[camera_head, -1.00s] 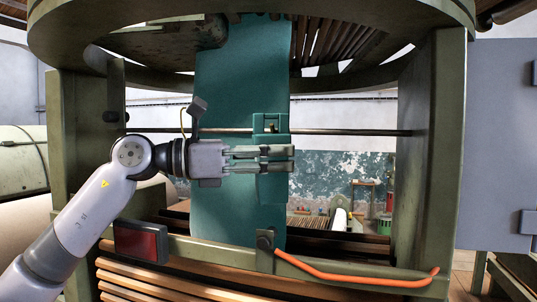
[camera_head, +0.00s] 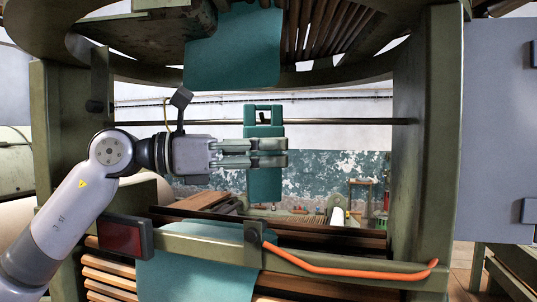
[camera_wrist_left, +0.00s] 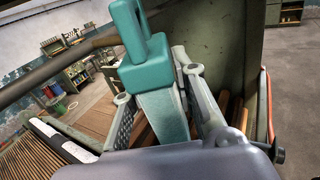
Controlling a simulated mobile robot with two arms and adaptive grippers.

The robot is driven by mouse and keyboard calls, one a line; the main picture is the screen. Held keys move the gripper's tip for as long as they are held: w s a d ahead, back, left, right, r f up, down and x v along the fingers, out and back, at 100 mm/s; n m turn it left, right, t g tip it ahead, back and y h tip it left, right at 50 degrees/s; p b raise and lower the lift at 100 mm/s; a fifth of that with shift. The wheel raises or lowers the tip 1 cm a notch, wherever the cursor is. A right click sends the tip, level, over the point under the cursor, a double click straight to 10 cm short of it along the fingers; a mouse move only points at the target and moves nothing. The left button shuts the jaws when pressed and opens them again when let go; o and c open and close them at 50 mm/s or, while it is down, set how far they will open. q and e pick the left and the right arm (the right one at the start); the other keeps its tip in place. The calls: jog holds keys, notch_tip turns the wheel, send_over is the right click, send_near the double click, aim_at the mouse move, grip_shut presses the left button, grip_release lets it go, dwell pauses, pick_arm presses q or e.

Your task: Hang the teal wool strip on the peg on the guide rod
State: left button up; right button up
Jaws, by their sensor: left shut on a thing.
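The teal strip (camera_head: 264,186) hangs upright from my left gripper (camera_head: 284,152), which is shut on its middle. In the left wrist view the strip (camera_wrist_left: 146,72) has a square loop at its top. The guide rod (camera_head: 340,121) runs across behind it at loop height. A small dark peg (camera_head: 265,117) shows inside the loop in the head view. I cannot tell whether the loop is around the peg or in front of it. In the left wrist view the rod (camera_wrist_left: 50,70) passes close beside the loop. My right gripper is out of view.
Green posts (camera_head: 425,150) stand at the sides. An orange bar (camera_head: 350,273) is fixed along the front beam.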

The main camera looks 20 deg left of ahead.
pick_arm(q)
jog(key=shift+s+a+f+b, duration=0.15)
jog(key=shift+s+b, duration=0.25)
jog(key=shift+s, duration=1)
grip_shut()
jog(key=shift+s+b, duration=0.6)
jog(key=shift+s, duration=1)
